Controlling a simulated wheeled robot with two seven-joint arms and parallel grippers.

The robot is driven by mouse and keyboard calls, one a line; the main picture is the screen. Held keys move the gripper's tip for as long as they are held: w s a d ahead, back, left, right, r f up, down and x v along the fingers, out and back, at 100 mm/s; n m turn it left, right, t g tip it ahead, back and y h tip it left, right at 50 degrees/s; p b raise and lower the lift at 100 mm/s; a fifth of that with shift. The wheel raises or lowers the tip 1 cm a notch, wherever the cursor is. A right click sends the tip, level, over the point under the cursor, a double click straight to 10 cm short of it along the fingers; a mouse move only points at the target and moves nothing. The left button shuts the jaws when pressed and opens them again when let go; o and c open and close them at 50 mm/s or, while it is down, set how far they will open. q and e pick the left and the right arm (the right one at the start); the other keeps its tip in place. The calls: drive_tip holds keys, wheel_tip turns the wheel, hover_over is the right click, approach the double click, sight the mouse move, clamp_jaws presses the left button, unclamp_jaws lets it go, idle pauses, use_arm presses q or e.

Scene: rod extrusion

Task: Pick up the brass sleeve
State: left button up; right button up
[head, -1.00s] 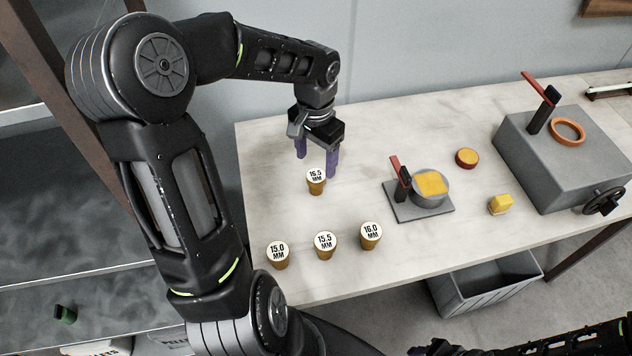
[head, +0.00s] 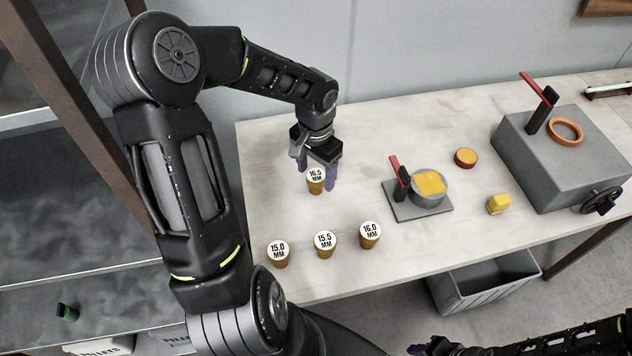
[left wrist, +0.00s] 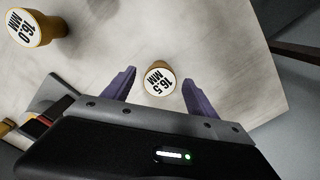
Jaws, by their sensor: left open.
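Several brass sleeves with white labelled tops stand upright on the table. The sleeve marked 16.5 MM (head: 316,182) stands apart, behind the others, and shows between the fingers in the left wrist view (left wrist: 158,79). My left gripper (head: 317,180) is open and points down, with its purple fingers on either side of this sleeve; I cannot tell whether they touch it. The sleeves marked 15.0 MM (head: 278,255), 15.5 MM (head: 325,246) and 16.0 MM (head: 370,236) stand in a front row.
A grey fixture (head: 419,209) with a red-handled lever and yellow-filled cup stands right of the sleeves. A grey bin (head: 485,287) sits below the table edge.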

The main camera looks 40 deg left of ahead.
use_arm(q)
drive_tip(key=shift+c, duration=0.4)
clamp_jaws()
idle(0.4)
